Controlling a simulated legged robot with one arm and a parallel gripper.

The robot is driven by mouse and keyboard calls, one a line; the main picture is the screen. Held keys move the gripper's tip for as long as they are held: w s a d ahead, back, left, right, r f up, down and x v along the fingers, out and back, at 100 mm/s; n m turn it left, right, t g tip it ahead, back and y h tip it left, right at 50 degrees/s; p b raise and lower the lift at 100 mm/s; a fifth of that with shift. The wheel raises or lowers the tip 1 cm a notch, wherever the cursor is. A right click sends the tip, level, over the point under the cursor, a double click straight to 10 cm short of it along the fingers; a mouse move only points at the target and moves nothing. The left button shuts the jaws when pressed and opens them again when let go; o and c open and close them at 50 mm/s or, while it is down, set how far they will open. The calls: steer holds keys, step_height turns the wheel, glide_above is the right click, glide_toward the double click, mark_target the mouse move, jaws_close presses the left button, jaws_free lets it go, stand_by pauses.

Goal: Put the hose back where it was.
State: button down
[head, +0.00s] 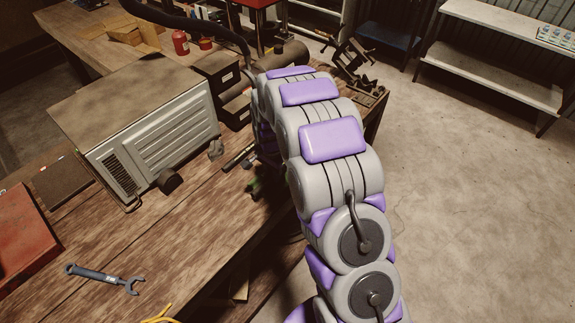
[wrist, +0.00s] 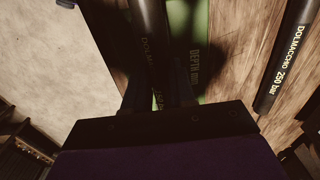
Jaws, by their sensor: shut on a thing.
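In the wrist view my gripper (wrist: 160,92) is shut on a black hose (wrist: 151,35) with pale lettering, which runs up out of the top of the picture. The held hose is over or close to a green piece (wrist: 203,75) marked "DEPTH"; I cannot tell whether they touch. A second black hose (wrist: 286,55), lettered "DOLMACCHIO 250 bar", lies on the wood at the right, apart from my gripper. In the head view my arm hides my gripper and the held hose. A short dark hose piece (head: 239,156) lies on the bench beside my arm.
A large vented grey machine (head: 160,125) stands on the wooden bench (head: 165,235), left of my arm. A wrench (head: 104,277) and a red case (head: 22,240) lie nearer. Dark drawers (head: 235,100) stand behind. Open concrete floor (head: 470,200) is at the right.

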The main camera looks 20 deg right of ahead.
steer(key=shift+r+p, duration=0.8)
steer(key=shift+r, duration=2.35)
steer(key=shift+f, duration=0.15)
